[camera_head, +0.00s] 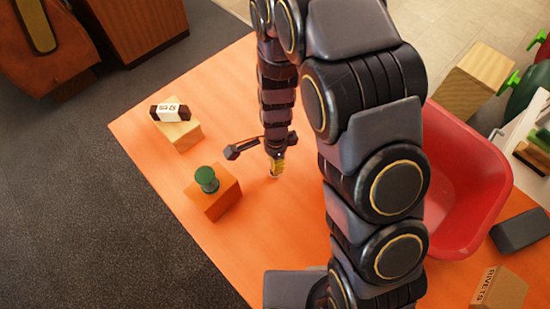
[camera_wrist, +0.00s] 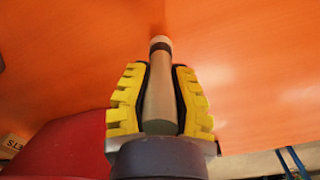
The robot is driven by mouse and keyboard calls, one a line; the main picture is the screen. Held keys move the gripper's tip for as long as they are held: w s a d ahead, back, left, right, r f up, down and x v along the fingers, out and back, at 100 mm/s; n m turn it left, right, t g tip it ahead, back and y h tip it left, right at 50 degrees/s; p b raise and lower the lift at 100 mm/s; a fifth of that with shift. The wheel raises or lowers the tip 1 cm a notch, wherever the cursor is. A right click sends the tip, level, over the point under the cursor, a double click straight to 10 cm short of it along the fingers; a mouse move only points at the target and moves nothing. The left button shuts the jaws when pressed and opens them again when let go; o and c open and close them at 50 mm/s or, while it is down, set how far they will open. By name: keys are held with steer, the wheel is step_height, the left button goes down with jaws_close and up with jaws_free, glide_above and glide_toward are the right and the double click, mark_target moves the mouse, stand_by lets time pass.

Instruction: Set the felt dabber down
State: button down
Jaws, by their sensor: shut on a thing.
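My gripper (camera_head: 278,162) points down over the orange table (camera_head: 290,220), with yellow finger pads. In the wrist view my gripper (camera_wrist: 160,75) is shut on the felt dabber (camera_wrist: 160,98). The dabber is a beige-grey cylinder with a dark band and a pale tip, which points away from the wrist. In the head view only the dabber's small pale end (camera_head: 274,176) shows below the fingers. The tip is at or close to the tabletop; I cannot tell whether it touches.
An orange-brown block (camera_head: 222,198) with a green knob (camera_head: 206,177) and a wooden block (camera_head: 183,134) with a brown-and-white piece (camera_head: 170,112) stand to the left. A red bin (camera_head: 480,190), a RIVETS box (camera_head: 500,290) and a dark block (camera_head: 520,231) are right. Table between is clear.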

steer(key=shift+f, duration=0.2)
steer(key=c, duration=1)
jaws_free()
steer(key=shift+r, duration=0.15)
